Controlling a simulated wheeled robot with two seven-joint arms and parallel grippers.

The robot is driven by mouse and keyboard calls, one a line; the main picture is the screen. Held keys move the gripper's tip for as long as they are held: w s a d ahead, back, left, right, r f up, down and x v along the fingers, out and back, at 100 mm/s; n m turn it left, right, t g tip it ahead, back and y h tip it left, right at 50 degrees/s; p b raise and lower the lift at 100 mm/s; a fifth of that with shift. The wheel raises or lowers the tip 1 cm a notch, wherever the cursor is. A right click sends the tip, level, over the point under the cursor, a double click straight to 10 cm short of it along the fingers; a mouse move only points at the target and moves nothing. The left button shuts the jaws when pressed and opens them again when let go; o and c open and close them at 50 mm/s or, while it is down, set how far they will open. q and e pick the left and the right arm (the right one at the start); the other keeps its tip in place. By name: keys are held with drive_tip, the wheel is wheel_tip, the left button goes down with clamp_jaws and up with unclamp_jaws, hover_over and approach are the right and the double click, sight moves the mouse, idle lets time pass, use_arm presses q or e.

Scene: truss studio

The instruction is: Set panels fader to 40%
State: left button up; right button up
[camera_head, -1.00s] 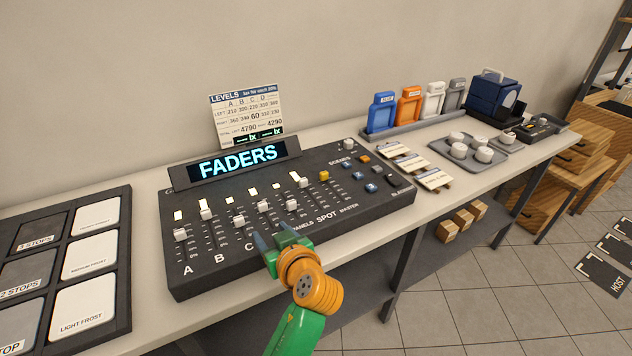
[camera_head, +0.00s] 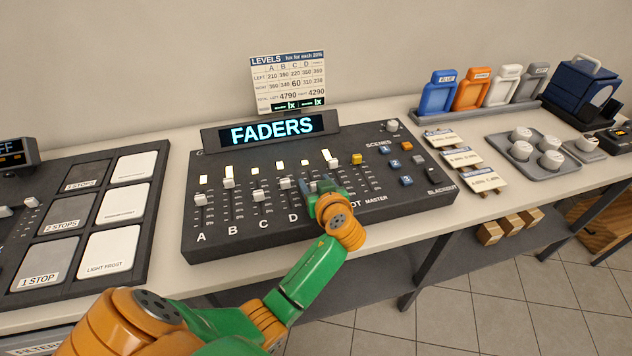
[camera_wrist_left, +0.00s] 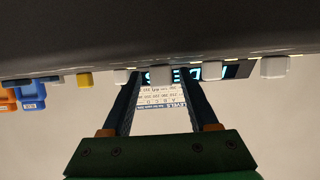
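The dark fader console (camera_head: 232,248) stands on the counter, its screen (camera_head: 271,130) reading FADERS. White fader caps show on it, such as the one above D (camera_head: 285,184) and one right of my gripper (camera_head: 331,165). My left gripper (camera_head: 317,187) is at the console, just right of the D fader, and covers the panels fader and part of its label in the head view. In the left wrist view, the gripper (camera_wrist_left: 160,78) is open, its dark fingers either side of a white cap (camera_wrist_left: 162,76), with a gap visible on both sides. Contact cannot be told. My right gripper is out of view.
A levels card (camera_head: 289,82) stands behind the console. The yellow cap (camera_head: 356,159) and scene buttons (camera_head: 406,180) lie to the right. A filter panel (camera_head: 75,212) is at left; a tray of white knobs (camera_head: 525,170) is at right.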

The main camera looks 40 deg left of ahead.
use_arm(q)
drive_tip(key=shift+s, duration=0.15)
clamp_jaws()
idle(1.0)
drive_tip(key=shift+w+a+f+b, duration=0.1)
drive_tip(key=shift+w+a+b, duration=0.15)
drive_tip(key=shift+b, duration=0.3)
drive_tip(key=shift+o, duration=0.2)
unclamp_jaws()
